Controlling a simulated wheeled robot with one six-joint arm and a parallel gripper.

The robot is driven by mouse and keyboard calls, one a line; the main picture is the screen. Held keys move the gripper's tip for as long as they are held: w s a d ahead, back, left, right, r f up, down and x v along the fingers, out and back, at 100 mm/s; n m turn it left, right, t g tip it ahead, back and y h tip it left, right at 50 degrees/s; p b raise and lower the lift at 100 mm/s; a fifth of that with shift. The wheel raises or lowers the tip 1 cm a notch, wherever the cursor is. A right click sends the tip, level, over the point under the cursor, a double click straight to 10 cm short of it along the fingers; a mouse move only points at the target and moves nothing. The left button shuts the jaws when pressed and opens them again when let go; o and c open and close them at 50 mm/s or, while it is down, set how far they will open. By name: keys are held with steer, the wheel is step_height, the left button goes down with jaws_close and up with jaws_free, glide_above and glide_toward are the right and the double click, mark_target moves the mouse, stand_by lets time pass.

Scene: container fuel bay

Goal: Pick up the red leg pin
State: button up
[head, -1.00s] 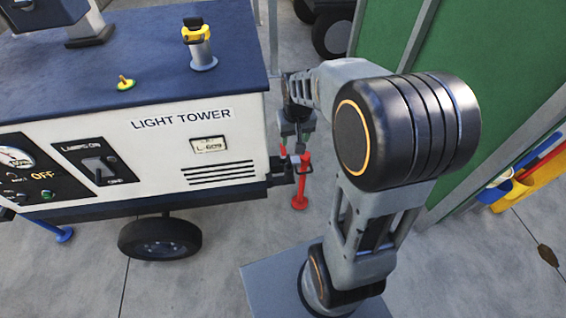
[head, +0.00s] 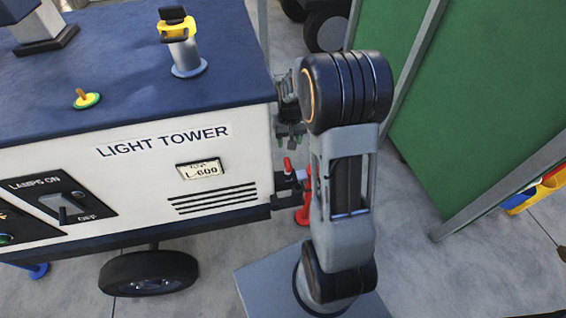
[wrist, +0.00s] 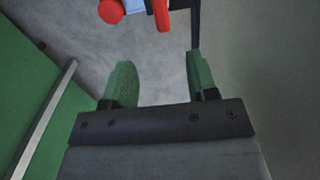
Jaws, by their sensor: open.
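The red leg pin (head: 289,167) stands upright at the dark bracket on the light tower's lower right corner. The red leg (head: 304,212) is just right of it, partly behind my arm. In the wrist view, a red piece that looks like the pin (wrist: 162,14) is at the top edge, cut off by the frame, with a round red end (wrist: 111,11) to its left. My gripper (wrist: 158,68) is open and empty, its green fingers apart from the red parts. In the head view my gripper (head: 290,131) is above the pin, partly hidden by my arm.
The light tower (head: 160,150) stands close on the left, its dark bracket (head: 285,186) jutting out by the pin. A green container door (head: 450,120) is on the right.

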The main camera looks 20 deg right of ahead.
steer(key=b, duration=0.2)
glide_above(288, 163)
steer(key=f, duration=0.7)
steer(key=shift+w+f, duration=0.15)
steer(key=shift+w, duration=0.05)
steer(key=shift+f+b, duration=0.95)
steer(key=shift+f, duration=1.8)
steer(key=shift+r, duration=0.1)
jaws_close()
